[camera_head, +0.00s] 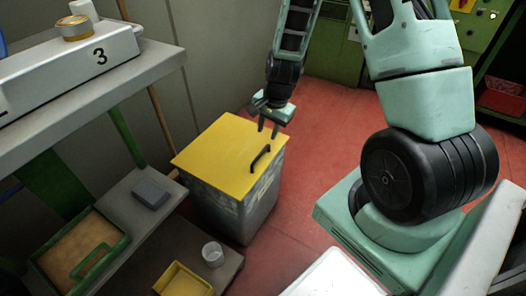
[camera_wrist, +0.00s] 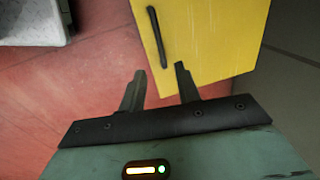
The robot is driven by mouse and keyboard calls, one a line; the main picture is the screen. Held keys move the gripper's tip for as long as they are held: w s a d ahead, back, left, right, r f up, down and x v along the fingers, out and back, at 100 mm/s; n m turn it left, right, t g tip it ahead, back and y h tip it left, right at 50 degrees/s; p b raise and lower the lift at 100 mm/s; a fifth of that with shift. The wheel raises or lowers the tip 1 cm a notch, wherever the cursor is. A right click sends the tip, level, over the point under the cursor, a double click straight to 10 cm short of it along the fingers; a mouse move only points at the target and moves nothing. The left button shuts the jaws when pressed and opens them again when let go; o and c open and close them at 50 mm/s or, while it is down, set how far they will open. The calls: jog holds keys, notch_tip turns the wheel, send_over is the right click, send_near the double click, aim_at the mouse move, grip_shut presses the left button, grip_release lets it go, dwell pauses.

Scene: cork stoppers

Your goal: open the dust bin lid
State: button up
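The dust bin (camera_head: 235,215) is a grey box standing on the red floor. Its yellow lid (camera_head: 215,158) lies flat and closed on top, with a black bar handle (camera_head: 260,158) near its right edge. In the wrist view the lid (camera_wrist: 220,40) is at the upper right and the handle (camera_wrist: 157,37) runs along its left side. My gripper (camera_head: 268,131) is above the lid's far right part, pointing down, apart from the handle. In the wrist view my gripper's two fingers (camera_wrist: 160,75) are spread with nothing between them, just short of the handle's near end.
A shelf unit (camera_head: 165,70) stands left of the bin, with a green tray (camera_head: 115,247), a grey block (camera_head: 150,193), a clear cup (camera_head: 213,254) and a yellow tray (camera_head: 183,280) on lower levels. A wall is behind the bin. Red floor (camera_head: 325,125) is clear to its right.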

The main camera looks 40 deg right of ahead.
aim_at(262, 152)
jog(key=f, duration=0.3)
jog(key=w+f+b, duration=0.1)
jog(key=f, duration=0.2)
jog(key=f+b, duration=0.1)
jog(key=f, duration=0.2)
jog(key=shift+w+a+f, duration=0.15)
jog(key=shift+w+a, duration=0.15)
jog(key=shift+w, duration=0.05)
grip_shut()
